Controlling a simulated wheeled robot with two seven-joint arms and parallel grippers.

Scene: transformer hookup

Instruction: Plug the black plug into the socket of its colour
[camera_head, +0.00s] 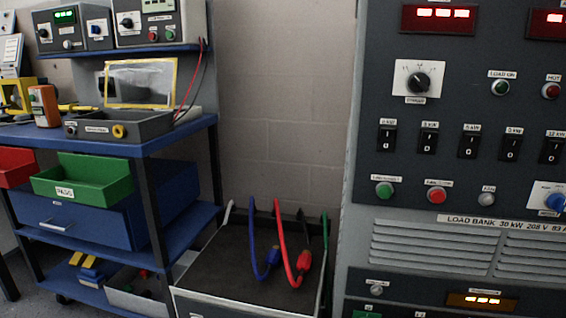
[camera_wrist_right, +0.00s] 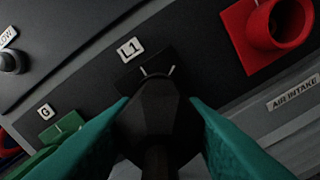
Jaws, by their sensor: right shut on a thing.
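In the right wrist view the teal fingers of my right gripper (camera_wrist_right: 159,102) are shut on the black plug (camera_wrist_right: 158,118). The plug points up toward a black socket block (camera_wrist_right: 128,77) under the label L1 (camera_wrist_right: 130,49). The plug's front end overlaps the socket and hides its opening, so I cannot tell whether it is inside or just in front. My left gripper is in neither view, and my right gripper does not show in the head view.
A red socket (camera_wrist_right: 277,25) stands right of the black one, a green socket (camera_wrist_right: 62,130) left, near label G. In the head view, blue (camera_head: 254,235) and red (camera_head: 281,240) cables arch over a dark-topped box (camera_head: 215,262) beside the load bank panel (camera_head: 455,95).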

